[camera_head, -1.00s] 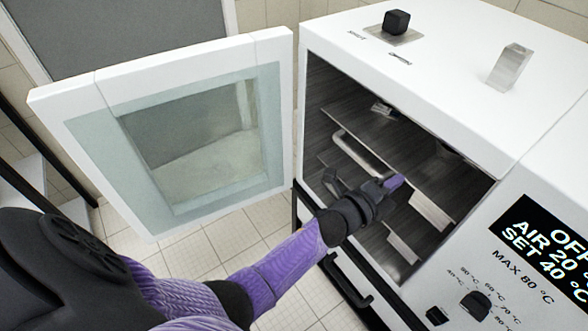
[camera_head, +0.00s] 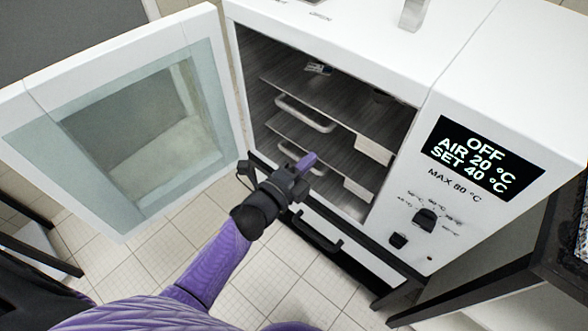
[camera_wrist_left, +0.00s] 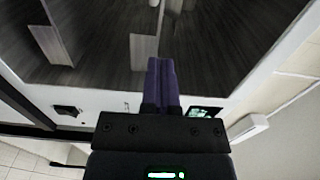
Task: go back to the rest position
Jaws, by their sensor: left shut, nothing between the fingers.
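My left gripper (camera_head: 308,162) is shut with nothing between its purple fingers. In the head view it is in front of the open oven (camera_head: 432,62), near the lower part of its opening. In the left wrist view the closed fingers (camera_wrist_left: 162,82) point toward the dark chamber. My right gripper does not show in either view.
The oven door (camera_head: 226,75) stands swung open to the left. Inside are shelves (camera_head: 335,95) with handles and white labels. The display (camera_head: 482,158) reads OFF, AIR 20 °C, SET 40 °C. A black-framed table (camera_head: 500,275) stands at the right. Tiled floor (camera_head: 185,235) lies below.

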